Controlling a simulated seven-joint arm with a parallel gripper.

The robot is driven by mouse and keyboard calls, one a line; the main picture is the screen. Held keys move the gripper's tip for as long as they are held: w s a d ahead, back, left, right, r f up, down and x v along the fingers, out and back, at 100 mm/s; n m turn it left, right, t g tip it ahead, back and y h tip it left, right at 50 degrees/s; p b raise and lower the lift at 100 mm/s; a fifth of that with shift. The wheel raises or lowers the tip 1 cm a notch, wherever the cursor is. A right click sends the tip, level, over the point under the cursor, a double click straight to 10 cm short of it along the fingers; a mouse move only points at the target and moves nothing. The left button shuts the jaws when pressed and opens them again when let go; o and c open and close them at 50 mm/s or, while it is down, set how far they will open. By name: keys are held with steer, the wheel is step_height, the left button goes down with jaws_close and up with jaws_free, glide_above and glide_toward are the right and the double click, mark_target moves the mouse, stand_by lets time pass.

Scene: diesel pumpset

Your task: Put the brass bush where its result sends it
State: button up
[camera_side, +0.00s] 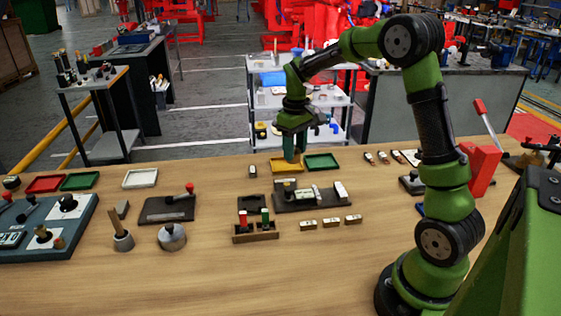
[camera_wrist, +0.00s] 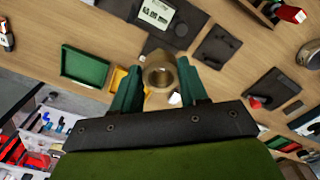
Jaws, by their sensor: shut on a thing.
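My gripper (camera_wrist: 160,88) is shut on the brass bush (camera_wrist: 160,72), a tan ring with its bore facing the wrist camera. In the side view my gripper (camera_side: 293,157) points down over the yellow tray (camera_side: 277,167), and the bush cannot be made out there. In the wrist view part of the yellow tray (camera_wrist: 118,78) shows behind the left finger. A green tray (camera_side: 322,161) lies just right of the yellow one; it also shows in the wrist view (camera_wrist: 85,67). The height of the bush above the yellow tray is hard to tell.
A dark fixture (camera_side: 290,205) with a pale display block (camera_side: 303,194) stands in front of the trays. A wooden stand (camera_side: 255,236) holds red and green pieces. Red (camera_side: 45,184), green (camera_side: 80,181) and white (camera_side: 140,178) trays lie at left.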

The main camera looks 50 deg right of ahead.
steer(key=d+f+n, duration=0.2)
steer(key=d+n, duration=0.3)
steer(key=d, duration=0.5)
steer(key=w+d+f+n, duration=0.1)
steer(key=d+n, duration=0.4)
steer(key=d, duration=0.5)
steer(key=shift+w+f, duration=0.25)
steer(key=shift+f, duration=0.1)
steer(key=shift+f, duration=0.1)
steer(key=shift+f, duration=3.55)
steer(key=shift+f, duration=0.35)
steer(key=o, duration=1.2)
steer(key=shift+o, duration=0.2)
